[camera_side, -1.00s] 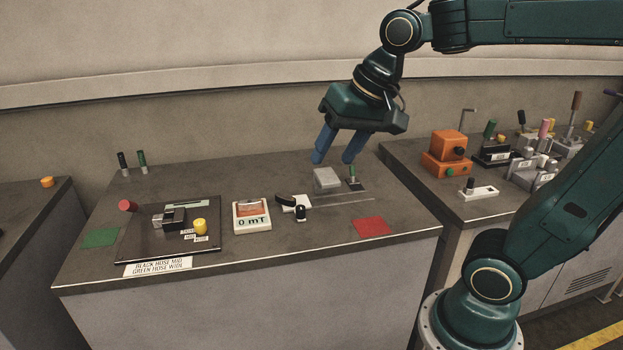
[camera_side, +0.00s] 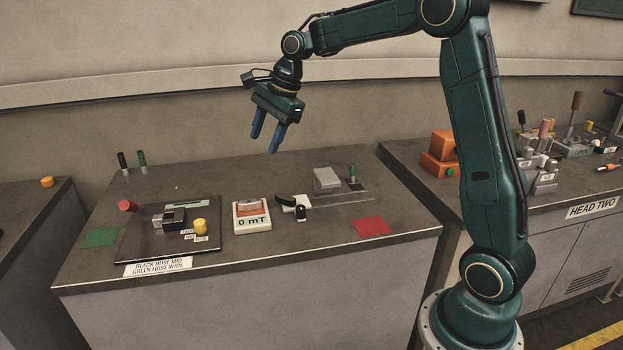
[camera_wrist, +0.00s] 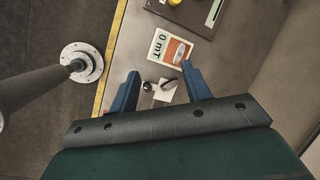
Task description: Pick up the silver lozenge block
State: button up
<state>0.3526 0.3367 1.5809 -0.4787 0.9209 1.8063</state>
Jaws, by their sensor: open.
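A silver-grey block (camera_side: 326,180) stands on the bench beside a green-handled post, right of centre in the side view. It is the likeliest silver lozenge block, but I cannot make out a lozenge outline. A smaller metallic piece (camera_side: 161,220) sits in the dark fixture at the left. My gripper (camera_side: 266,143) is open and empty, high above the bench, left of the grey block and clear of it. In the wrist view my gripper's fingers (camera_wrist: 160,70) are spread, with a white plate and dark knob in view between them. The grey block cannot be made out there.
The "0 mT" meter (camera_side: 251,216) and the white plate with a black lever (camera_side: 297,204) stand mid-bench. A red patch (camera_side: 371,227) lies at front right, a green patch (camera_side: 100,238) at left. Two hose posts (camera_side: 132,163) stand at back left. The rear middle bench is clear.

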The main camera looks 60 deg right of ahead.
aim_at(250, 201)
jog(key=w+d+f+m+y, duration=0.1)
jog(key=w+d+f+m, duration=0.6)
jog(key=f, duration=0.2)
jog(key=shift+d+f, duration=0.35)
jog(key=shift+d, duration=0.05)
jog(key=shift+w, duration=0.1)
jog(key=shift+s+x, duration=0.2)
jog(key=shift+x, duration=3.25)
jog(key=shift+s+x, duration=0.2)
jog(key=shift+x, duration=3.25)
grip_shut()
